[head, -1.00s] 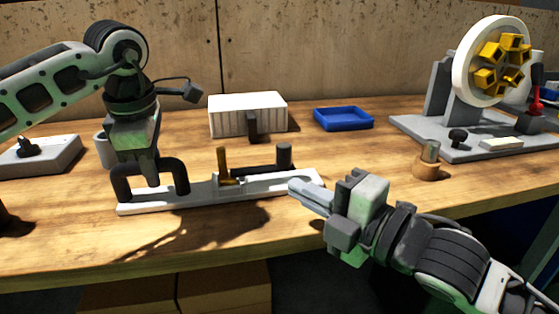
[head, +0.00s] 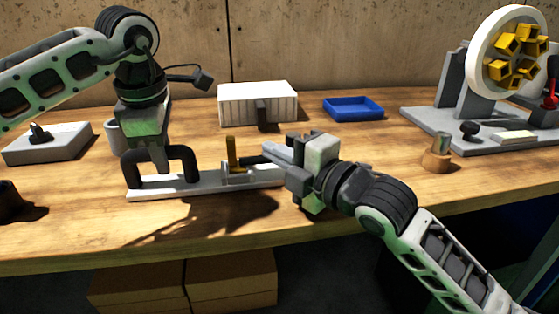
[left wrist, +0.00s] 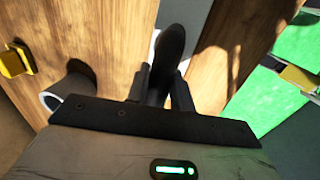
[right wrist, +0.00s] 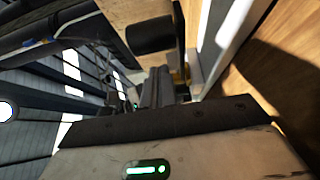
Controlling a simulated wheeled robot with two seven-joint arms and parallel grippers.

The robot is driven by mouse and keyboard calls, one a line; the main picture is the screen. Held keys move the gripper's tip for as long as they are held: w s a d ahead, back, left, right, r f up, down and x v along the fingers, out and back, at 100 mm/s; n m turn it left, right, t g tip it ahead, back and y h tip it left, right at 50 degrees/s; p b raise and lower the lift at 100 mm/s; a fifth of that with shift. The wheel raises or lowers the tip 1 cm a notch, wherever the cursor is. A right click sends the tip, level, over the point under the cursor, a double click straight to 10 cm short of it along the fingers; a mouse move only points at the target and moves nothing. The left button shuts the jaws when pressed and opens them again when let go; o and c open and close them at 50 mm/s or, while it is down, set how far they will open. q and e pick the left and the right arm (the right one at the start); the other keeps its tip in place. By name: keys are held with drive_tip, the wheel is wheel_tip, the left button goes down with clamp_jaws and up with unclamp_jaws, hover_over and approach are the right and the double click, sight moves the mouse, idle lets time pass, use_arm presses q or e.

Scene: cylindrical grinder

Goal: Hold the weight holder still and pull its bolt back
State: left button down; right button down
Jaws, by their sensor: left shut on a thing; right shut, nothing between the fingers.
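The weight holder (head: 210,188) is a long white bar on the bench with a black arched handle (head: 188,165), an upright brass piece (head: 231,154) and a dark bolt (head: 250,160). My left gripper (head: 163,168) is shut on the handle, which shows between its fingers in the left wrist view (left wrist: 172,50). My right gripper (head: 268,150) is shut and empty at the bolt's right part, hiding its upright knob in the head view. In the right wrist view a black cylinder (right wrist: 150,33) lies just beyond the fingertips (right wrist: 158,75); I cannot tell whether they touch.
A white ribbed box (head: 258,103) and a blue tray (head: 353,108) stand behind. A wheel with yellow blocks (head: 515,62) is on a grey base at right. A small brass-and-wood piece (head: 438,153) stands right of my right gripper. A grey block (head: 48,143) is at left.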

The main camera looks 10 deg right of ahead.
drive_tip(key=shift+w+d, duration=0.25)
drive_tip(key=shift+d, duration=0.8)
drive_tip(key=shift+d, duration=2.65)
drive_tip(key=shift+s+a, duration=0.1)
drive_tip(key=shift+a, duration=0.4)
drive_tip(key=a, duration=0.1)
drive_tip(key=s+a, duration=0.1)
drive_tip(key=a, duration=0.1)
drive_tip(key=shift+a, duration=0.2)
drive_tip(key=v, duration=0.8)
drive_tip(key=shift+s+d, duration=0.2)
drive_tip(key=shift+d, duration=0.25)
drive_tip(key=shift+s+d, duration=0.3)
drive_tip(key=shift+s, duration=0.25)
